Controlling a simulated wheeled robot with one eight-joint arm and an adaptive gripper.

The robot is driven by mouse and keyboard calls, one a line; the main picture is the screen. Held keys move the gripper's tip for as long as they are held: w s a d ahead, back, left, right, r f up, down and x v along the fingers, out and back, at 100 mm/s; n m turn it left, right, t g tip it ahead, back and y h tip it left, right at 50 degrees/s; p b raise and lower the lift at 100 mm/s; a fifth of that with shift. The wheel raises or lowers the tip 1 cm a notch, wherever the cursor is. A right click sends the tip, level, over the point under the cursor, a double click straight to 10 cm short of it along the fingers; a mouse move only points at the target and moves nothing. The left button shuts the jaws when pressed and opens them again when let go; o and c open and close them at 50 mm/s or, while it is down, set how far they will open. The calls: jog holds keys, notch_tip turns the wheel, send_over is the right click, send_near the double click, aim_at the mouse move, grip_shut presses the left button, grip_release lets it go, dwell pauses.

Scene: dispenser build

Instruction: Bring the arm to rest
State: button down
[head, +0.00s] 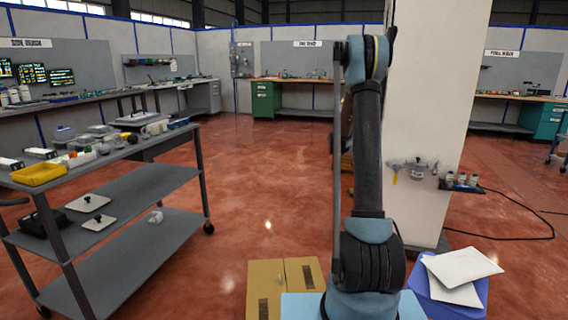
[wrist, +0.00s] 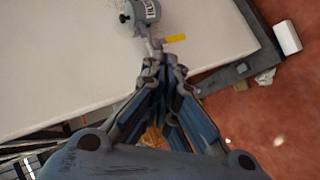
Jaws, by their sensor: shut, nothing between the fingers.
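My arm (head: 367,150) stands upright in the middle of the head view, bent at the top. My gripper is hidden behind it there. In the wrist view my gripper (wrist: 162,64) is shut, its fingertips together with nothing between them. Beyond the tips is a grey dispenser (wrist: 144,12) with a white label and a yellow tag (wrist: 175,38). I cannot tell the exact gap between tips and dispenser. In the head view the dispenser (head: 418,168) is fixed to the pale pillar, right of my arm.
The pale pillar (head: 437,90) stands close to my arm. A small shelf (head: 462,186) with bottles juts from it. A grey cart (head: 130,190) loaded with parts stands left. A cardboard box (head: 268,280) and a blue bin (head: 455,292) with white packets are near my base. Open red floor lies between.

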jog(key=s+a+r+g+y, duration=0.15)
jog(key=s+a, duration=0.25)
jog(key=s, duration=0.6)
jog(key=s+a+r+m+y, duration=0.1)
jog(key=s+a+r+y, duration=0.15)
jog(key=s, duration=0.65)
jog(key=s+a+r+y, duration=0.1)
jog(key=s+a+r, duration=0.25)
jog(key=s, duration=0.65)
jog(key=s+a+f+y, duration=0.2)
jog(key=s+a+f, duration=0.2)
jog(key=s, duration=0.5)
jog(key=s+a+f+g+y, duration=0.1)
jog(key=s+a, duration=0.4)
jog(key=s, duration=0.5)
jog(key=s+a+f+g+y, duration=0.1)
jog(key=s+a+f, duration=0.3)
jog(key=s, duration=0.5)
notch_tip(320, 180, down, 3)
jog(key=shift+s+a+r+m+y, duration=0.15)
jog(key=shift+a+m+y, duration=0.25)
jog(key=shift+y, duration=0.5)
jog(key=shift+s, duration=0.15)
